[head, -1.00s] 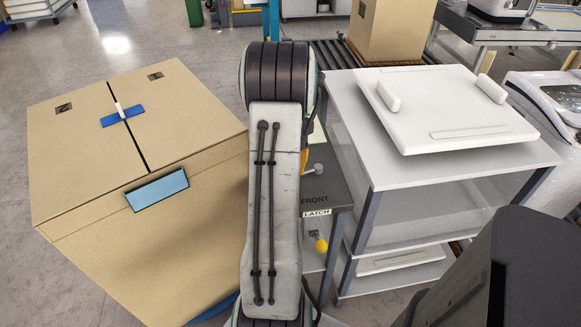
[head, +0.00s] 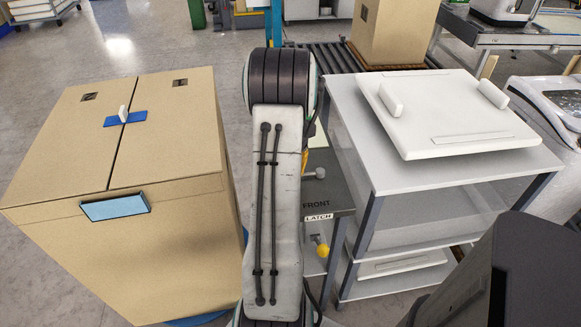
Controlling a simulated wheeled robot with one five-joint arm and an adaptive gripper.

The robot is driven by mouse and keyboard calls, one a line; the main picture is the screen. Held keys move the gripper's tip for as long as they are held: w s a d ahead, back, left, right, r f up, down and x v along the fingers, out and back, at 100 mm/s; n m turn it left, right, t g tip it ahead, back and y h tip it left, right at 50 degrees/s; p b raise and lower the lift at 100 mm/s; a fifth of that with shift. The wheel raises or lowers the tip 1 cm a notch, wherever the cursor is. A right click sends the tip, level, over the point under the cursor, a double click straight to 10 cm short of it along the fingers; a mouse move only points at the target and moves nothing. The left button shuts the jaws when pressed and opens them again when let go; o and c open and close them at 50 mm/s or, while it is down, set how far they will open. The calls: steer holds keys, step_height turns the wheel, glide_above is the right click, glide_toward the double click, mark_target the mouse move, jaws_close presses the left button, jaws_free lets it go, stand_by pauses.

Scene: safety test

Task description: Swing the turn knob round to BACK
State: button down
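A dark grey stand (head: 342,190) shows just right of my arm, with the word FRONT on its top and a LATCH label at its edge. A small grey knob (head: 317,173) sits on it above the word FRONT; my arm hides the area to its left. I see no BACK marking. A yellow ball-ended handle (head: 322,250) sticks out below the LATCH label. My gripper is not in view; only my arm links show, crossing the middle of the picture.
A large cardboard box (head: 165,210) with a white upright piece on a blue plate (head: 125,118) stands close left of my arm. A white shelf unit (head: 410,180) with a white lid (head: 440,110) stands right. Open floor lies behind the box.

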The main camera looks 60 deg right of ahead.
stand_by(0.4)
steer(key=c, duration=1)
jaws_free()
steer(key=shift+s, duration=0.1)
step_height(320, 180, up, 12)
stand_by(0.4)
